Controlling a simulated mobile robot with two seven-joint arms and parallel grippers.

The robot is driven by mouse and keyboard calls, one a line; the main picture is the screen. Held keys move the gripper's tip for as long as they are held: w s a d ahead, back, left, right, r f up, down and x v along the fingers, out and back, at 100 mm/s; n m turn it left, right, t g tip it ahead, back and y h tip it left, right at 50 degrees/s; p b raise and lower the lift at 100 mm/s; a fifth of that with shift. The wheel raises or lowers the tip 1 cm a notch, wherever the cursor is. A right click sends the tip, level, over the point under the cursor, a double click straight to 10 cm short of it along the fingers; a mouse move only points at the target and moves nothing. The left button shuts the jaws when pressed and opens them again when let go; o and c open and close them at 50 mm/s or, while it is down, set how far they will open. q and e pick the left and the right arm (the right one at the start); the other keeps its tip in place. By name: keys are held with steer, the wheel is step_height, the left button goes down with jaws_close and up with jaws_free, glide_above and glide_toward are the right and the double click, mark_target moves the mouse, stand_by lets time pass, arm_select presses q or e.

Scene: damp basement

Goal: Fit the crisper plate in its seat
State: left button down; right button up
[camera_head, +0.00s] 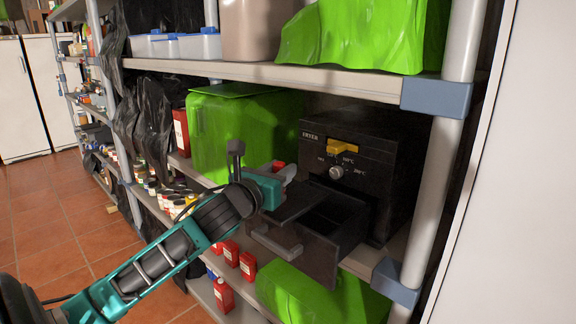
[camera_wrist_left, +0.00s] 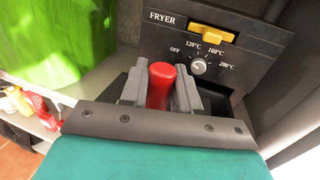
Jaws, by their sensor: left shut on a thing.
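The black fryer (camera_head: 372,170) stands on the middle shelf, and its front also shows in the wrist view (camera_wrist_left: 270,52). Its drawer (camera_head: 318,256) is pulled out, with a grey handle and a dark inside. My left gripper (camera_head: 287,174) is over the drawer's left side, close to the fryer front. In the wrist view its jaws are shut on a red upright grip (camera_wrist_left: 160,86). A dark flat piece (camera_head: 298,203), which looks like the crisper plate, is below the gripper at the drawer's top. Its join to the red grip and the seat are hidden. My right gripper is out of view.
A green covered box (camera_head: 235,130) stands left of the fryer. The upper shelf (camera_head: 300,78) runs above it, and a grey shelf post (camera_head: 440,165) stands at right. Red containers (camera_head: 231,253) and a green cloth-covered thing (camera_head: 318,297) are below. Tiled floor lies open at left.

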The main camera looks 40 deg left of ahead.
mark_target(316, 191)
arm_select(q)
steer(key=shift+r, duration=0.15)
stand_by(0.3)
steer(key=shift+w+d+f, duration=0.25)
steer(key=shift+w+d, duration=1.1)
steer(key=shift+w, duration=0.15)
steer(key=shift+w+d+f, duration=0.2)
steer(key=shift+w+d, duration=1.15)
steer(key=shift+w, duration=0.15)
steer(key=shift+f, duration=0.15)
steer(key=shift+f+b, duration=0.45)
steer(key=shift+f, duration=0.3)
steer(key=c, duration=0.7)
jaws_free()
steer(key=shift+c, duration=0.2)
